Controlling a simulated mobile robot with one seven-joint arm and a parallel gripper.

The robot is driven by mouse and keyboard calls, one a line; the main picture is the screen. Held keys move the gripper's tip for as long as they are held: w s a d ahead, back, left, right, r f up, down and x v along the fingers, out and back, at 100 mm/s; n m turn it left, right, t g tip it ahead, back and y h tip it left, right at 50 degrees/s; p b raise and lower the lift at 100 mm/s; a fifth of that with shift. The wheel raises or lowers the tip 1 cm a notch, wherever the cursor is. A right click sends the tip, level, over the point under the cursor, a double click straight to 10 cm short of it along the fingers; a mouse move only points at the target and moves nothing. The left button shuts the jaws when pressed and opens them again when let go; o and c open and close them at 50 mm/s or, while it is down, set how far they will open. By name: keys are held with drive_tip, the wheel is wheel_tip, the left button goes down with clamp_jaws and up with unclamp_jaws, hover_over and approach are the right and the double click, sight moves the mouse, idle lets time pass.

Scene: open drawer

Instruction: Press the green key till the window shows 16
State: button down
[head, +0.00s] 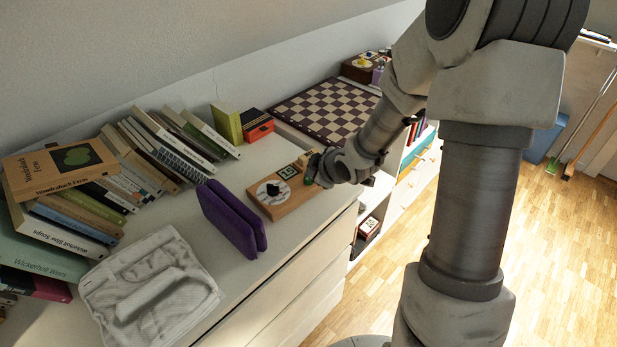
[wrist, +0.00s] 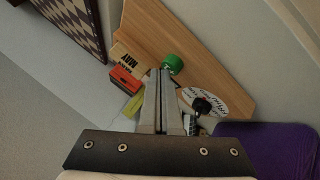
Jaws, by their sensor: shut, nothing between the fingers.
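A wooden box (head: 283,202) on the cabinet top carries a white dial with a black knob (head: 272,189) and a small window (head: 288,172). The window's number is too small to read in the head view, and my fingers mostly hide that area in the wrist view. The round green key (wrist: 173,63) stands on the box's wooden face; in the head view it shows as a small green spot (head: 308,180) by my fingertips. My gripper (wrist: 166,73) is shut and empty, its tips right at the key's edge. I cannot tell whether they touch it.
A purple case (head: 232,220) stands left of the box. A block reading MAY (wrist: 128,62) and a red-orange box (wrist: 126,83) show near my fingers. A chessboard (head: 325,108) lies behind. Books (head: 165,150) and a folded white cloth (head: 150,285) lie further left.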

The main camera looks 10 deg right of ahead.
drive_tip(key=shift+f+b, duration=0.4)
drive_tip(key=shift+f, duration=0.1)
drive_tip(key=shift+r, duration=0.1)
idle(0.4)
drive_tip(key=shift+r+p, duration=1.15)
drive_tip(key=shift+r, duration=0.05)
wheel_tip(320, 180, up, 5)
drive_tip(key=p, duration=0.4)
drive_tip(key=shift+p, duration=0.3)
